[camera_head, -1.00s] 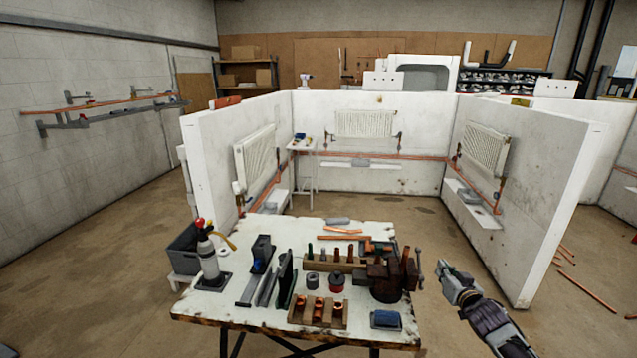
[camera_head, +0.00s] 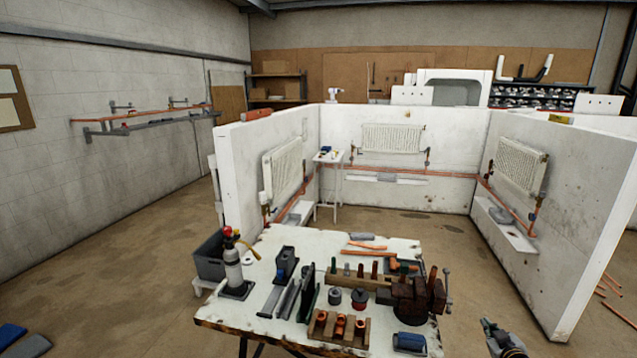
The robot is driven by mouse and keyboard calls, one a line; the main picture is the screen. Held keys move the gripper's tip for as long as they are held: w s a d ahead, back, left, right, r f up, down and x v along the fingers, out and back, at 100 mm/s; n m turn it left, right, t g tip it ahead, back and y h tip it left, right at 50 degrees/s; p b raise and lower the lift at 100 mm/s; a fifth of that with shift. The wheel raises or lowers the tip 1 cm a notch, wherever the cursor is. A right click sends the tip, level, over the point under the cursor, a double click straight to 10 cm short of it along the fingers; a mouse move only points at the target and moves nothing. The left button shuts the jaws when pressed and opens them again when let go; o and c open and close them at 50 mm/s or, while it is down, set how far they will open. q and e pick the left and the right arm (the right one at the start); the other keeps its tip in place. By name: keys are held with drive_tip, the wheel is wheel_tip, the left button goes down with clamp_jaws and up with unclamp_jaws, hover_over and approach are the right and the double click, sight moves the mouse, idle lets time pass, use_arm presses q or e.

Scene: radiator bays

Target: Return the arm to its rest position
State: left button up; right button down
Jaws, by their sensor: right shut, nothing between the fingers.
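My right gripper (camera_head: 490,324) shows at the bottom edge, right of the workbench (camera_head: 230,312). It is shut and holds nothing. It is apart from the bench, over the open floor. Most of my right arm is out of the picture below. My left gripper is not in view.
The bench holds a torch bottle (camera_head: 234,268), a vise (camera_head: 415,298), a wooden block with copper fittings (camera_head: 338,328) and a blue box (camera_head: 409,342). White bay walls with radiators (camera_head: 391,138) stand behind it. Copper pipes (camera_head: 618,312) lie on the floor at right.

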drive_tip(key=s+d+f+g, duration=0.15)
drive_tip(key=s+f, duration=0.35)
drive_tip(key=f, duration=0.6)
drive_tip(key=s+d+f+g, duration=0.1)
drive_tip(key=s+f+g, duration=0.3)
drive_tip(key=f, duration=0.6)
drive_tip(key=s+a+f+g, duration=0.2)
drive_tip(key=s+a+f, duration=0.2)
drive_tip(key=s+f, duration=1.3)
drive_tip(key=s+a+f+g, duration=0.2)
drive_tip(key=s+a+f, duration=0.3)
drive_tip(key=s, duration=0.4)
drive_tip(key=s+a+f+g, duration=0.1)
drive_tip(key=s+a+f, duration=0.4)
drive_tip(key=s, duration=0.3)
drive_tip(key=s+a+f+g+y, duration=0.2)
drive_tip(key=s+a+f, duration=0.1)
drive_tip(key=s+a, duration=1)
drive_tip(key=shift+s+a+f+y, duration=0.3)
drive_tip(key=shift+s+a+f, duration=0.1)
drive_tip(key=shift+a, duration=0.7)
